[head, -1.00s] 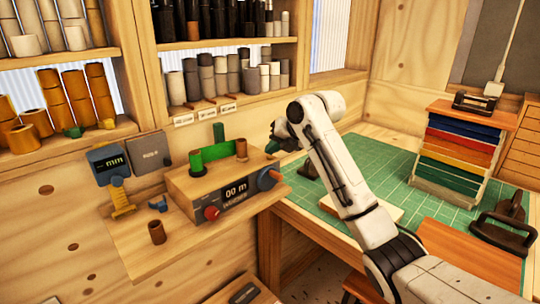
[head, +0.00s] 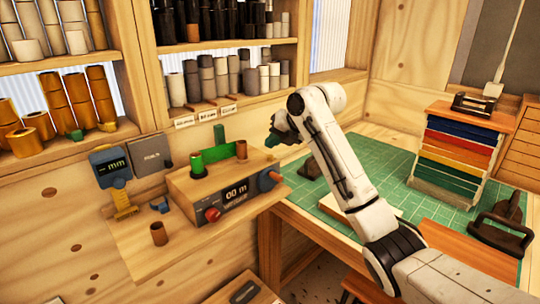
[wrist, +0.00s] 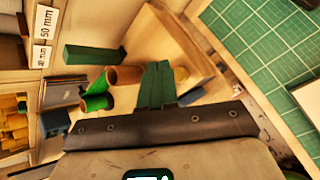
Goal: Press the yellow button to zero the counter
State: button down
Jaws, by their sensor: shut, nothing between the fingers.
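The counter box (head: 222,190) is a wooden block with a dark display (head: 236,190) reading "00 m". In the wrist view my green fingers (wrist: 157,84) are shut and empty. A small olive-yellow round thing (wrist: 181,74) shows beside them; I cannot tell what it is.
A green roll (head: 197,163) and a green block (head: 213,153) are on the box. A blue gauge (head: 109,166) on a yellow stem (head: 122,203) stands left, near a brown tube (head: 158,233). A green cutting mat (head: 402,150) lies at right. Shelves of rolls stand behind.

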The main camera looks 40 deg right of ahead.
aim_at(273, 157)
jog(key=shift+r+p, duration=1.1)
jog(key=shift+r, duration=1.1)
jog(key=shift+f, duration=0.1)
